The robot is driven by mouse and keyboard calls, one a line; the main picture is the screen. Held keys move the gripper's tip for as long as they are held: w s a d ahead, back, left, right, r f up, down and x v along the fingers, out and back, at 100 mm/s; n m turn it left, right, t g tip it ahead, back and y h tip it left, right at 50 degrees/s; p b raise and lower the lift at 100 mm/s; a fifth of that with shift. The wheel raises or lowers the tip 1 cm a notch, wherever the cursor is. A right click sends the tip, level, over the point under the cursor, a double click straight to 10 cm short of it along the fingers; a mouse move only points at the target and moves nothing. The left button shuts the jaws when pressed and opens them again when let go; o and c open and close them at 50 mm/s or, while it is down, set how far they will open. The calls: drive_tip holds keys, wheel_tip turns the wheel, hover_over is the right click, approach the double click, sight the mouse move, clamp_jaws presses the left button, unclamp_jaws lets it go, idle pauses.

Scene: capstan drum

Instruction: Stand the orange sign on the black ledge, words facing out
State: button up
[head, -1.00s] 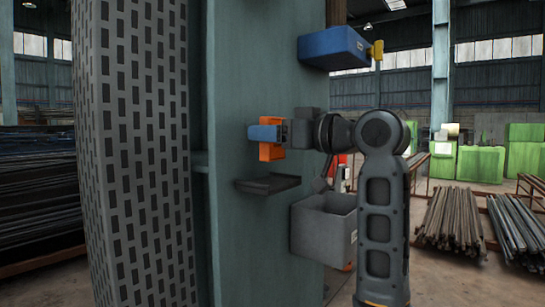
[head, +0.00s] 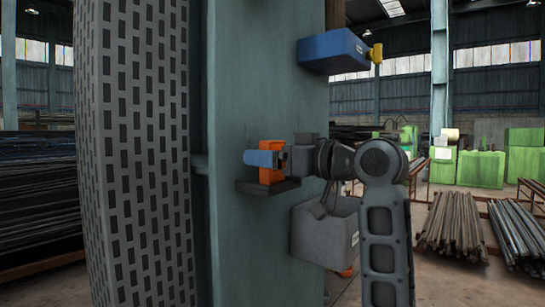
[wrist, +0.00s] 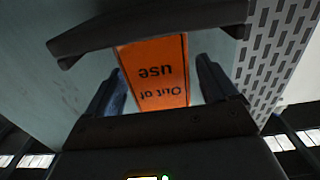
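The orange sign (head: 272,176) stands upright at the black ledge (head: 255,188) on the side of the green-grey column. Its base appears to rest on the ledge; exact contact is hard to see. In the wrist view the sign (wrist: 158,72) shows the words "Out of use" upside down, facing the camera. The ledge (wrist: 150,30) crosses the top of that view. My gripper (head: 264,158) is around the upper part of the sign. In the wrist view my gripper (wrist: 160,82) has a finger either side of the sign, with gaps visible, so it looks open.
A blue box (head: 332,50) with a yellow knob juts from the column above my arm. A grey open bin (head: 325,232) hangs below and right of the ledge. A perforated drum (head: 140,150) stands left. Open room lies left of the gripper along the column face.

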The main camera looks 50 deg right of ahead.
drive_tip(key=shift+r, duration=0.25)
drive_tip(key=s+b, duration=0.3)
drive_tip(key=s, duration=0.9)
drive_tip(key=shift+d+b, duration=0.2)
drive_tip(key=shift+b, duration=0.1)
drive_tip(key=shift+f, duration=0.1)
